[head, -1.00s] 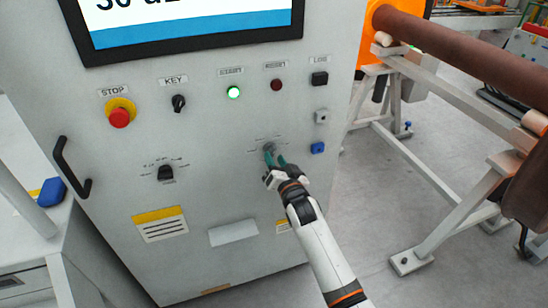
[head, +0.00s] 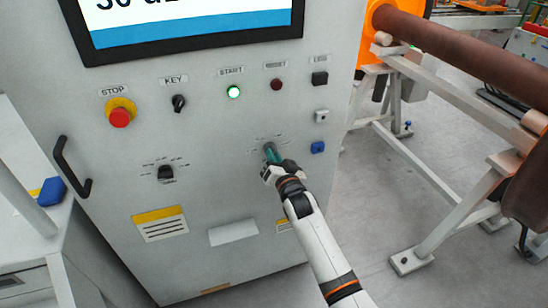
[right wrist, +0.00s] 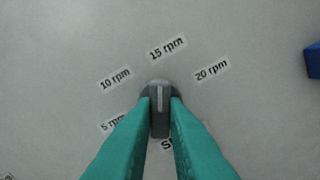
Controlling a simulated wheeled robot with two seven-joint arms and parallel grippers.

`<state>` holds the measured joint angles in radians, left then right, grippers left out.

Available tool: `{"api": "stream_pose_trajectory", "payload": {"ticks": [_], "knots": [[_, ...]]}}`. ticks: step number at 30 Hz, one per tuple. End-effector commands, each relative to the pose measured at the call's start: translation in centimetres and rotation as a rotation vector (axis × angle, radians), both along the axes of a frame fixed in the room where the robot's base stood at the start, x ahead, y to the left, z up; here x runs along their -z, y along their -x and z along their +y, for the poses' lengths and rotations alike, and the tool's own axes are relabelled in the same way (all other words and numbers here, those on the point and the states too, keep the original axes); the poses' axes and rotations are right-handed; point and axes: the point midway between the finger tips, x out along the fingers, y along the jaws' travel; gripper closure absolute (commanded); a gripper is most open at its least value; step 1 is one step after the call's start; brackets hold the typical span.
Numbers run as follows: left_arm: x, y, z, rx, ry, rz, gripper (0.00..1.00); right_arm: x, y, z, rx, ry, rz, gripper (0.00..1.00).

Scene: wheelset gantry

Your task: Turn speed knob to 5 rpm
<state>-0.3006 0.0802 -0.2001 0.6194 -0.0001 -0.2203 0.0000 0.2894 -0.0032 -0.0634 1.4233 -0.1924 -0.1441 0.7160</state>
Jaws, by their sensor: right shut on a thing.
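The speed knob (right wrist: 160,108) is a dark grey knob with a light pointer line, on the cabinet's front panel. In the right wrist view its line points up, close to the 15 rpm label (right wrist: 168,47) and slightly to its left. The 5 rpm label (right wrist: 112,123) is at lower left, partly covered by a finger. My right gripper (head: 271,150) is at the knob, with its green fingers (right wrist: 160,125) shut on the knob's two sides. In the head view the fingers mostly hide the knob. My left gripper is out of view.
Another selector knob (head: 166,173) is left on the cabinet (head: 215,130). Above are the red stop button (head: 120,117), the key switch (head: 178,103) and a lit green start button (head: 234,92).

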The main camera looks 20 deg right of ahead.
Motion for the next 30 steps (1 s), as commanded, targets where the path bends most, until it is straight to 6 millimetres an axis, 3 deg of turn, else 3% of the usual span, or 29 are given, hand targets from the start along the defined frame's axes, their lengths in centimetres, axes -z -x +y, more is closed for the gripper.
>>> {"api": "stream_pose_trajectory", "payload": {"ticks": [11,30], "knots": [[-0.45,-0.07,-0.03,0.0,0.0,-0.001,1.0,0.02,0.01,-0.05,0.0,0.196,-0.004,1.0],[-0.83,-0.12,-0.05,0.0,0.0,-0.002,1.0,0.09,0.0,-0.16,0.0,0.801,-0.027,1.0]]}}
